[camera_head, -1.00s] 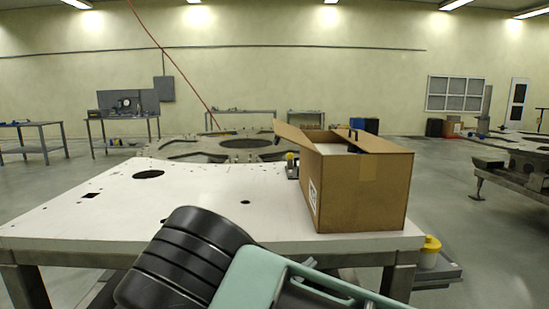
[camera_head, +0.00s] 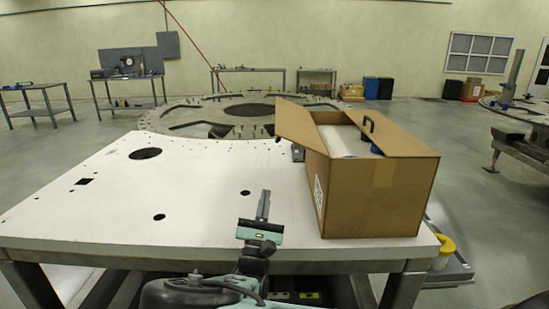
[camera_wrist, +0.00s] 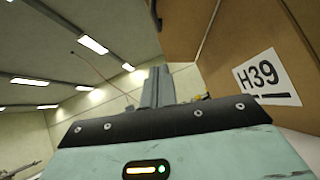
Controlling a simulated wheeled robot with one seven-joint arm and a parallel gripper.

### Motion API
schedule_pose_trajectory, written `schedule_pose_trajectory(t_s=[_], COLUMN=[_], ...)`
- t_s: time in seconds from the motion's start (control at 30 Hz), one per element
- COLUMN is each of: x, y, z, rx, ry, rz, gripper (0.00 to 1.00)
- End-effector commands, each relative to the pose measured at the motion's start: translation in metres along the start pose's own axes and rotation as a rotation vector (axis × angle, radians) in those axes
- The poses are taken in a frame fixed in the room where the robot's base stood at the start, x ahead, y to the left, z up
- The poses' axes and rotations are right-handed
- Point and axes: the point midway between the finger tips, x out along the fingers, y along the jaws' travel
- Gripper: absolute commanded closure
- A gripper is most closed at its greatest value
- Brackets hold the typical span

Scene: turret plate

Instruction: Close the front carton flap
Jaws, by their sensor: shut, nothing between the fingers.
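A brown cardboard carton (camera_head: 375,195) stands at the right of the white table plate. In the head view a flap (camera_head: 296,127) sticks out from its left side, tilted up and outward. Another flap (camera_head: 400,135) lies over the right part of the top. Between them the top is open, showing white contents (camera_head: 343,140) and a black handle. I cannot tell which flap the task calls front. My gripper (camera_head: 264,205) is shut and empty, left of the carton and apart from it.
The white table plate (camera_head: 110,200) has several holes and clear room left of the carton. A large round metal plate (camera_head: 180,118) lies behind it. A yellow-topped container (camera_head: 445,247) stands low by the table's right edge. Workbenches stand by the far wall.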

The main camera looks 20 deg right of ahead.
Motion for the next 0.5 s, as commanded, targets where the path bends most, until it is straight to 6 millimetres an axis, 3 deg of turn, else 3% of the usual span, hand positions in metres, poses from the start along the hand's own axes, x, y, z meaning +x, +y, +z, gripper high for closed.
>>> schedule_pose_trajectory(t_s=[0.5], x=[0.097], y=[-0.001], z=[0.003], rx=[-0.001], ry=[-0.001], rz=[-0.005], gripper=[1.00])
